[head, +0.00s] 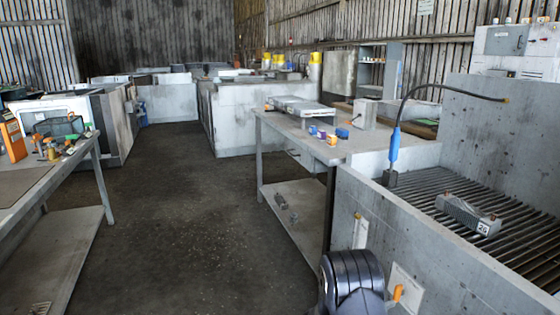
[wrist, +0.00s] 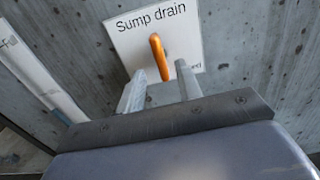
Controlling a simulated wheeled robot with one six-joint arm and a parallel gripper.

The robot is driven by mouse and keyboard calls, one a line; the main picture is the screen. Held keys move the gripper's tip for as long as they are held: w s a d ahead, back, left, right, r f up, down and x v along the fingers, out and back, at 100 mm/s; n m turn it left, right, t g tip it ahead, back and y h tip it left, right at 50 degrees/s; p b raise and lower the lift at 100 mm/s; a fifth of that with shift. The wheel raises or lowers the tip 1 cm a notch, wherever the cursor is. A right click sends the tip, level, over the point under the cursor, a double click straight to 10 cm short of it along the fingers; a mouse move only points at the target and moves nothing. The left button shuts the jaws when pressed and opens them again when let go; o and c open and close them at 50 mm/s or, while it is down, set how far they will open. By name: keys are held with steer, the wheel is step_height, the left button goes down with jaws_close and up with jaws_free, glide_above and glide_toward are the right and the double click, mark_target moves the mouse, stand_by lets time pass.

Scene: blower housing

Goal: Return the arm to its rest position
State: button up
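My gripper (wrist: 159,72) shows in the wrist view with its two pale fingers spread apart. An orange handle (wrist: 157,52) on a white plate marked "Sump drain" (wrist: 122,40) lies ahead of the fingers. Its lower end appears in the gap between the fingertips, with space on both sides; I cannot tell how deep it sits. In the head view the orange handle (head: 397,293) is on the front wall of the grey housing at the bottom right. My dark rounded arm link is just left of it, and the fingers are hidden there.
The grey housing (head: 440,270) has a slatted grate with a metal block (head: 468,215) on it and a blue-handled hose (head: 393,146). A workbench (head: 290,128) with small coloured parts stands behind. Another bench (head: 35,185) is at left. The floor between (head: 170,220) is clear.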

mark_target(394, 295)
steer(key=v, duration=0.7)
steer(key=x, duration=1)
steer(key=shift+d+b, duration=0.3)
steer(key=shift+d, duration=0.05)
steer(key=shift+w+d, duration=0.2)
steer(key=shift+d, duration=0.05)
steer(key=m+b, duration=0.1)
steer(key=m, duration=0.9)
steer(key=shift+r, duration=0.1)
